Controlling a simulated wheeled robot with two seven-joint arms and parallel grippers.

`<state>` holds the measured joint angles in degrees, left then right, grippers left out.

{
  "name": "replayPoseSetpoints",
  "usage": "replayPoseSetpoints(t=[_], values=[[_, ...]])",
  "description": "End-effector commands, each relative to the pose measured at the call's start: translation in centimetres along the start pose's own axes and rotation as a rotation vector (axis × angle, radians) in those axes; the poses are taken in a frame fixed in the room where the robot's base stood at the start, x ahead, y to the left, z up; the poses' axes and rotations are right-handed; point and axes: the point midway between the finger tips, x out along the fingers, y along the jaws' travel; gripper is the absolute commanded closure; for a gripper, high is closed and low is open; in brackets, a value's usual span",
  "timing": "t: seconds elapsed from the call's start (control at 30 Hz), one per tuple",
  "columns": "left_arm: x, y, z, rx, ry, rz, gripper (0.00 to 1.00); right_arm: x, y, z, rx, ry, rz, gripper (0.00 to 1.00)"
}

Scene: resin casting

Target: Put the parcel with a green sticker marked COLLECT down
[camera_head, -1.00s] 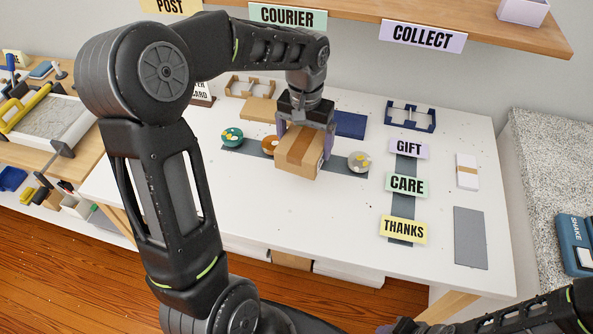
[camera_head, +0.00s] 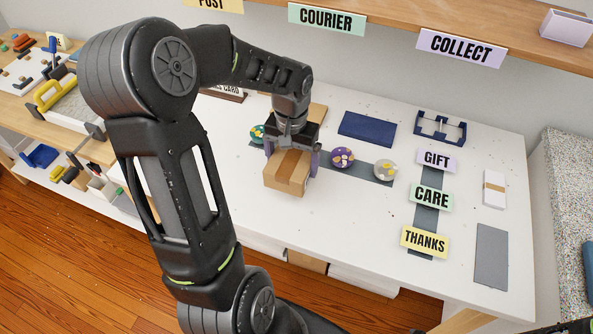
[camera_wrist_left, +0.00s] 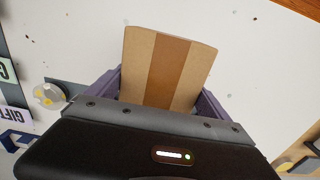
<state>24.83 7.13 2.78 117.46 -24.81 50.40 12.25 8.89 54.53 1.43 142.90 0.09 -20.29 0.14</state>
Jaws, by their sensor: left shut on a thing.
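My left gripper (camera_head: 291,157) is shut on a brown cardboard parcel (camera_head: 285,184) with a darker tape band. The parcel also shows between the purple fingers in the left wrist view (camera_wrist_left: 150,67). It is over the white table (camera_head: 350,235), by the left part of the grey strip. I cannot tell whether it touches the tabletop. No green sticker or COLLECT mark shows on its visible faces. A lilac COLLECT sign (camera_head: 461,49) is on the shelf edge at the upper right. My right gripper cannot be made out.
Round decorated pieces, teal (camera_head: 257,133), purple (camera_head: 343,157) and pale (camera_head: 385,169), lie along the strip. GIFT (camera_head: 436,160), CARE (camera_head: 431,198) and THANKS (camera_head: 424,240) labels lie to the right. A blue mat (camera_head: 368,129) is behind. The front middle of the table is clear.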

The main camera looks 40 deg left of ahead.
Motion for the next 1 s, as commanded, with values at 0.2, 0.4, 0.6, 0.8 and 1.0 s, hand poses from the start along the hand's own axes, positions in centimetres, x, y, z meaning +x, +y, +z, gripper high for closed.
replayPoseSetpoints(t=[0.2,0.4,0.6,0.8,1.0], values=[[0.9,0.0,-0.1,-0.002,0.003,0.0,0.66,-0.1,0.0,0.0,0.0,-0.001,0.001,0.64],[1.1,0.0,-0.1,-0.001,0.002,0.0,0.66,-0.1,0.0,0.0,0.0,-0.001,0.001,0.64],[3.6,0.0,0.0,0.0,-0.002,0.0,0.66,-0.4,-0.1,0.1,0.001,-0.001,0.001,0.64],[4.6,0.0,-0.1,-0.001,0.002,0.0,0.66,-0.4,-0.1,0.1,0.001,-0.002,0.002,0.64],[4.7,0.0,-0.1,-0.001,0.002,0.0,0.66,-0.3,-0.1,0.1,0.001,-0.002,0.002,0.64]])
